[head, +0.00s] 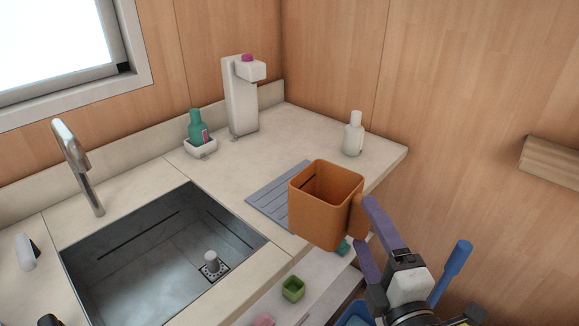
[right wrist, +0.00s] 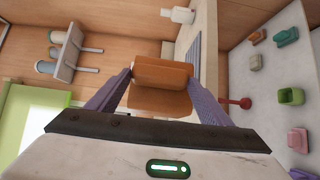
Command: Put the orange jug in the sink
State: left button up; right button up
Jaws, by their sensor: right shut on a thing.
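The orange jug (head: 318,213) is square and open-topped, and looks empty as far as I can see into it. My right gripper (head: 362,222) is shut on its handle side at the right. The jug is held upright in front of the counter's edge, covering part of the grey drying mat. In the right wrist view the jug (right wrist: 162,72) sits between my two purple fingers (right wrist: 160,85). The steel sink (head: 150,265) is at the left, with a small whitish thing (head: 210,261) by its drain. My left gripper is not clearly in view.
A silver tap (head: 78,165) stands behind the sink. A white dispenser (head: 240,95), a teal bottle (head: 196,130) in a holder and a white bottle (head: 353,134) stand at the back. Below the counter are a green cup (head: 292,288) and a pink thing (head: 263,320).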

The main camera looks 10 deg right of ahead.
aim_at(332, 202)
jog(key=shift+m+h, duration=0.4)
jog(key=w, duration=0.5)
jog(key=w+r, duration=0.1)
jog(key=w, duration=0.2)
jog(key=shift+a+r, duration=0.1)
jog(key=shift+a, duration=0.3)
jog(key=shift+m+h, duration=0.4)
jog(key=shift+h, duration=0.3)
jog(key=w+r, duration=0.1)
jog(key=w, duration=0.1)
jog(key=w+r, duration=0.1)
jog(key=w, duration=0.1)
jog(key=w+r, duration=0.1)
jog(key=w, duration=0.2)
jog(key=shift+a+r, duration=0.15)
jog(key=shift+a, duration=0.25)
jog(key=shift+w+r, duration=0.35)
jog(key=shift+w, duration=0.2)
notch_tip(332, 202, down, 10)
jog(key=shift+r+b, duration=0.15)
jog(key=shift+b, duration=0.65)
